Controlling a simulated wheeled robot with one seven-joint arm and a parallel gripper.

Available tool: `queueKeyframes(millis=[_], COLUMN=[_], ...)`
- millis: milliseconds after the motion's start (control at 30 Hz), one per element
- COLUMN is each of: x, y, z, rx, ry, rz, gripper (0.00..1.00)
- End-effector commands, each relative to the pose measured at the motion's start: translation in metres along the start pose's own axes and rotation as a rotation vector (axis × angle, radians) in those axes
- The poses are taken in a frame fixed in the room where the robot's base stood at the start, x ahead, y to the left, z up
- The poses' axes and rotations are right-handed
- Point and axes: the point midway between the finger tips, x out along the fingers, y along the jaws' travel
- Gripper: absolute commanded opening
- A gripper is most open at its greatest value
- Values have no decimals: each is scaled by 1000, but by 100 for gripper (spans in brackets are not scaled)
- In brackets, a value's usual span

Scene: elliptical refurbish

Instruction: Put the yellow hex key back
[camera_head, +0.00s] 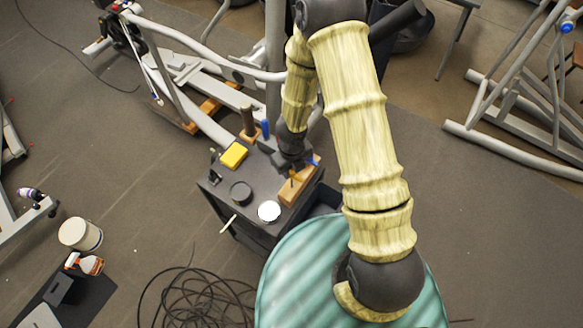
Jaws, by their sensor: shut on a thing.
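My gripper (291,168) is low over the top of the dark cart, at the end of my arm, and points down. It is shut on a thin yellow-orange piece, the yellow hex key (292,180), which shows just below the fingers. The key is small in this view, and its upper part is hidden by the gripper. A wooden block (290,195) lies along the right edge of the cart, right under the key. I cannot tell whether the key's tip is in the block or just above it. A small blue piece (316,163) shows at the block's far end.
The dark cart (262,229) also bears a yellow box (234,154), a black round item (241,193), a white round item (269,211) and upright tools at the back. An elliptical machine (185,70) stands behind. Coiled cable (195,300) lies on the floor in front.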

Motion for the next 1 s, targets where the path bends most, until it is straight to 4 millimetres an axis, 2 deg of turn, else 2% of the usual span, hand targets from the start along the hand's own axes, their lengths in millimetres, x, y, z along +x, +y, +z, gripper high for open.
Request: queueKeyframes(millis=[600, 1000], x=[21, 21], y=[0, 0], z=[0, 0], rx=[0, 0], ry=[0, -1], rz=[0, 0], gripper=[0, 0])
